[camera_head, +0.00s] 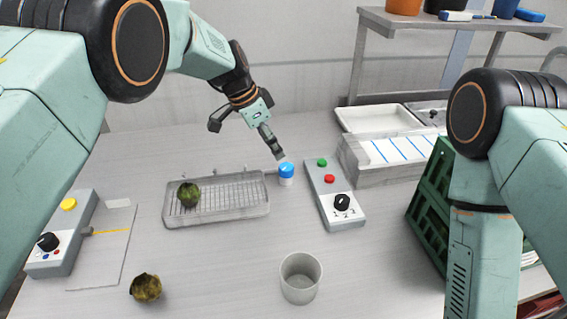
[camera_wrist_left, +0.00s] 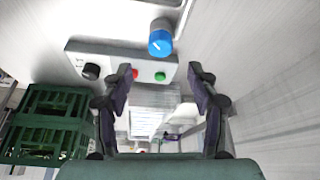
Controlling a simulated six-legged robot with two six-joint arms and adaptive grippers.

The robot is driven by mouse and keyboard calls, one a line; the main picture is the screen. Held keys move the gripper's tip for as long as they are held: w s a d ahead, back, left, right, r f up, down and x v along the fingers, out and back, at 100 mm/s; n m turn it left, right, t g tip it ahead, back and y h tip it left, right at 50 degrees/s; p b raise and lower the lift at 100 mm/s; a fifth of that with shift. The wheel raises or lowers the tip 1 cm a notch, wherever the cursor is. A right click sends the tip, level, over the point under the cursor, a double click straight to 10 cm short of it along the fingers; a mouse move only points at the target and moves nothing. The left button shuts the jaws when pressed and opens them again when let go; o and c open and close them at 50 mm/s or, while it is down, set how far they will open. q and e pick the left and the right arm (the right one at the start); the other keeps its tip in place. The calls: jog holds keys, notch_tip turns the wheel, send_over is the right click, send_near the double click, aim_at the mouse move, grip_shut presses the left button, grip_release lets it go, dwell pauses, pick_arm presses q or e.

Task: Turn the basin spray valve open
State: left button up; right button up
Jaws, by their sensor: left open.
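The spray valve is a blue knob with a white mark (camera_head: 286,169) on a white base, beside the right end of the wire rack tray (camera_head: 218,216). My left gripper (camera_head: 246,141) is open and empty, above and to the left of the knob, with one finger close to it in the picture. In the left wrist view the blue knob (camera_wrist_left: 160,42) shows above the gap between the open fingers (camera_wrist_left: 160,82); the fingers are not around it. Contact cannot be told. My right gripper is outside the frames.
A control box (camera_head: 336,196) with green and red buttons and a black dial stands right of the valve. A grey cup (camera_head: 300,278) stands in front. A green crate (camera_head: 431,215) stands right.

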aim_at(286, 166)
pick_arm(q)
jog(key=x, duration=0.6)
jog(key=shift+w+d+f, duration=0.1)
jog(key=shift+d+f, duration=0.2)
jog(key=shift+w+d+f, duration=0.1)
jog(key=shift+f, duration=0.45)
jog(key=shift+d+f, duration=0.15)
jog(key=shift+d, duration=0.15)
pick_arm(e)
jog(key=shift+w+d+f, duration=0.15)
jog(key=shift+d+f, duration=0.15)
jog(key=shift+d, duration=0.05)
pick_arm(q)
jog(key=shift+a, duration=0.2)
jog(key=c, duration=1.2)
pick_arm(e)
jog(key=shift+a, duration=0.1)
